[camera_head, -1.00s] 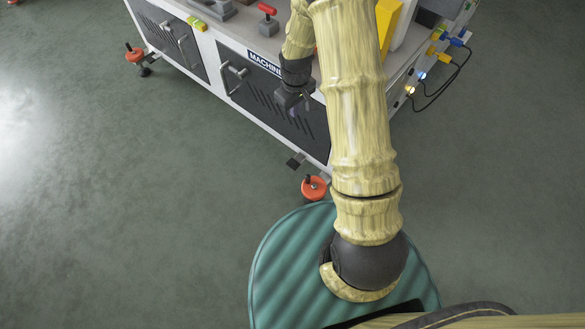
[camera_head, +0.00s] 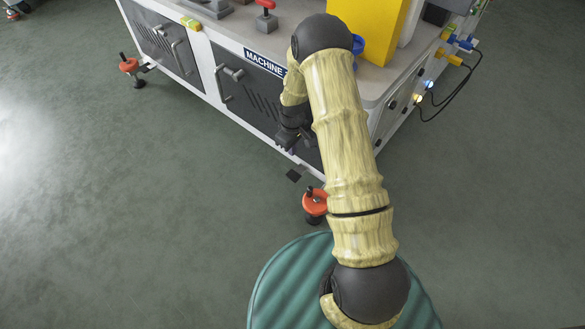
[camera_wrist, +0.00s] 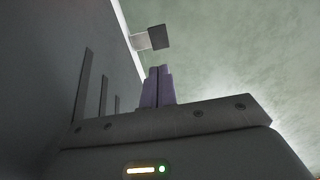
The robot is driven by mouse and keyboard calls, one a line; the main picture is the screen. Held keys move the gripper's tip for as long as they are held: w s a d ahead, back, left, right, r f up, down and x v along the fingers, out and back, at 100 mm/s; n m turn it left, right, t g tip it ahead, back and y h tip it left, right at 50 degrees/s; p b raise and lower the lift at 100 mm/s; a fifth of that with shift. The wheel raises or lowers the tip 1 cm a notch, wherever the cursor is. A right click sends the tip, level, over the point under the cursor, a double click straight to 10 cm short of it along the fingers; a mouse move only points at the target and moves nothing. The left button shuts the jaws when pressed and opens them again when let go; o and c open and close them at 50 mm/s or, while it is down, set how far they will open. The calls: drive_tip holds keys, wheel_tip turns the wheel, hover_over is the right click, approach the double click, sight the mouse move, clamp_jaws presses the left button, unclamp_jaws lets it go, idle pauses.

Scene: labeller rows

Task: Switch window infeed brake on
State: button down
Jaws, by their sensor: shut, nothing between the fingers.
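The machine (camera_head: 232,40) is a white cabinet with dark panels and a sign whose readable part says "MACHINE". A small black pedal-like block (camera_head: 295,174) sticks out on a bracket low at its front edge. It seems to be the dark block (camera_wrist: 159,37) in the wrist view. No label for a window infeed brake can be read, so I cannot tell which part it is. My gripper (camera_head: 287,146) is beside the front panel, above the block, partly hidden by my arm. Its purple fingers (camera_wrist: 157,86) are shut and empty, apart from the block in the wrist view.
Red caster feet (camera_head: 315,203) stand at the machine's base. A red-handled lever (camera_head: 266,18) and a yellow block (camera_head: 375,28) are on top. A silver door handle (camera_head: 226,78) juts out left of my gripper. Cables (camera_head: 450,90) loop at the right. The floor around is clear.

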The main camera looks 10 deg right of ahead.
sight(293, 175)
wheel_tip(293, 175, down, 14)
drive_tip(key=b, duration=0.8)
